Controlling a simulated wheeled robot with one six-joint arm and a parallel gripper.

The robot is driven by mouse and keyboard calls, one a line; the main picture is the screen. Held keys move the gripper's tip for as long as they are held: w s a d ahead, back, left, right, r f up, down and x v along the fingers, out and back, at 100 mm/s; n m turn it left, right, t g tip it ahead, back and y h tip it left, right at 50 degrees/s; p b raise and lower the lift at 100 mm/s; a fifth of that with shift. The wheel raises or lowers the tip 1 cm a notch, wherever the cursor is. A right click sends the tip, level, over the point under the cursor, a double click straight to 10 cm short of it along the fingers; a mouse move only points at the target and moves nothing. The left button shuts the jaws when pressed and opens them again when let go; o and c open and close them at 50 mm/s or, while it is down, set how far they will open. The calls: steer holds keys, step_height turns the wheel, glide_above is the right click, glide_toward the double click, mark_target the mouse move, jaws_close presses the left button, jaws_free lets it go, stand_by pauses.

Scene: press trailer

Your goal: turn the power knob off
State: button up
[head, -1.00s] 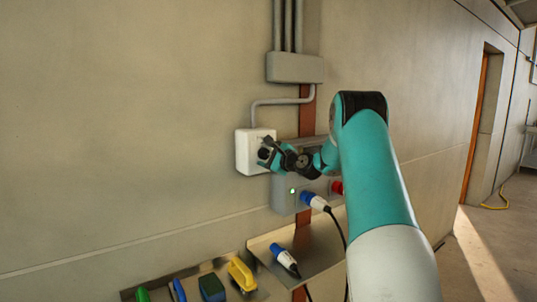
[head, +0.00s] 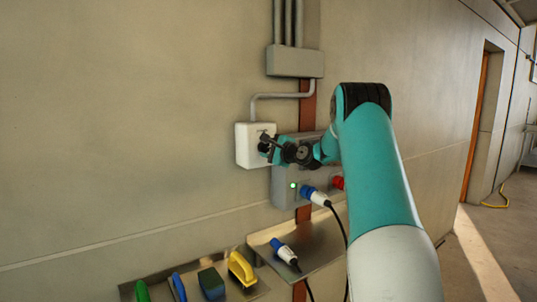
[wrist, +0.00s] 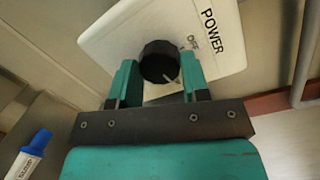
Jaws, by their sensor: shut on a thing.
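The power knob (wrist: 159,62) is round and black, on the front of a white box. The box (wrist: 110,30) is marked "POWER", with a smaller "OFF" mark beside the knob.
A metal shelf (head: 320,245) holds another blue plug (head: 284,252). Brushes lie on a lower shelf. The wall at left is clear.

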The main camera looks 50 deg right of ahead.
steer(key=n+b, duration=0.2)
steer(key=n, duration=0.1)
steer(key=n+b, duration=0.1)
steer(key=b, duration=0.1)
steer(key=shift+f+g, duration=0.25)
steer(key=shift+g, duration=0.05)
steer(key=n+b, duration=0.3)
steer(key=shift+n+b, duration=0.35)
steer(key=shift+n, duration=0.05)
steer(key=n+h+b, duration=0.1)
steer(key=n+b, duration=0.2)
steer(key=shift+a+n+g+b, duration=0.1)
steer(key=shift+n+g+b, duration=0.3)
steer(key=shift+r+n+h+b, duration=0.15)
steer(key=shift+n+h+b, duration=0.25)
steer(key=shift+n+b, duration=0.8)
steer(key=o, duration=0.9)
steer(key=shift+r, duration=0.1)
steer(key=shift+s, duration=0.1)
steer(key=b+v, duration=0.4)
steer(key=v, duration=1.3)
steer(key=shift+s+r+b, duration=0.1)
steer(key=shift+r+b, duration=0.05)
steer(key=shift+b, duration=0.15)
